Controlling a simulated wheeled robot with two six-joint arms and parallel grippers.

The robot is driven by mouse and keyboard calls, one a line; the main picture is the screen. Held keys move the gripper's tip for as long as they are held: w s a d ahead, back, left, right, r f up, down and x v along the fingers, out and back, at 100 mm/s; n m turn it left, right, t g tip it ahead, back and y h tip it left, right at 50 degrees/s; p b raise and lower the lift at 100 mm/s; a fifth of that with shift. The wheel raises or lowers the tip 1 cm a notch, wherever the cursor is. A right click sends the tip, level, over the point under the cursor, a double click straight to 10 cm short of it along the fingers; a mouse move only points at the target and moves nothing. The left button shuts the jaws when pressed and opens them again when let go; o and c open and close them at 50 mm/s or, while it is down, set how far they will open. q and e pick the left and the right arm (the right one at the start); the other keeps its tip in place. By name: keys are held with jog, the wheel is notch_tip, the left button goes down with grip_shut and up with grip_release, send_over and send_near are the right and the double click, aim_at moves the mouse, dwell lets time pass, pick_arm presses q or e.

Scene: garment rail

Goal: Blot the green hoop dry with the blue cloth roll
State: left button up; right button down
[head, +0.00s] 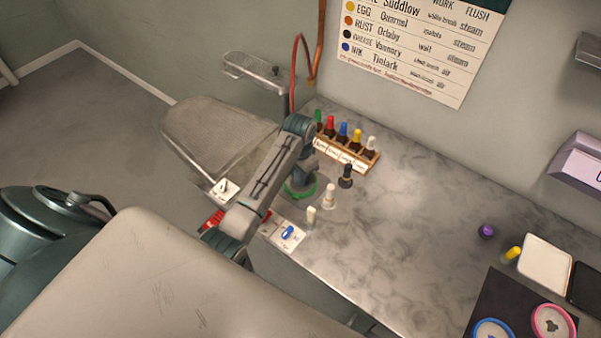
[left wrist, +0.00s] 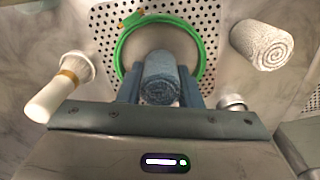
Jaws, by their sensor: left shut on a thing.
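My left gripper (left wrist: 160,84) is shut on the blue cloth roll (left wrist: 160,76). The rolled end of the cloth faces the wrist camera. The green hoop (left wrist: 122,41) is a thin ring around the cloth in that view, lying on a white perforated plate (left wrist: 103,17). I cannot tell whether the cloth touches the hoop or the plate. In the head view, my left gripper (head: 304,168) is over the hoop (head: 301,195), beside the bottle rack; the cloth is hidden there. My right gripper does not show.
A white cloth roll (left wrist: 262,45) and a white brush (left wrist: 60,88) flank the hoop. A wooden rack (head: 346,154) of coloured bottles and a dark bottle (head: 346,177) stand close by. The counter's middle is clear; a white tray (head: 544,264) lies at right.

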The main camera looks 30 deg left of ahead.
pick_arm(q)
jog(key=shift+f, duration=0.5)
dwell(0.8)
jog(key=shift+s+f+p, duration=0.1)
jog(key=shift+f+p, duration=0.05)
jog(key=shift+p, duration=0.15)
dwell(2.0)
jog(key=shift+r, duration=3.6)
jog(key=shift+f, duration=0.15)
jog(key=shift+f+b, duration=0.75)
jog(key=shift+f, duration=2.05)
jog(key=shift+f, duration=0.5)
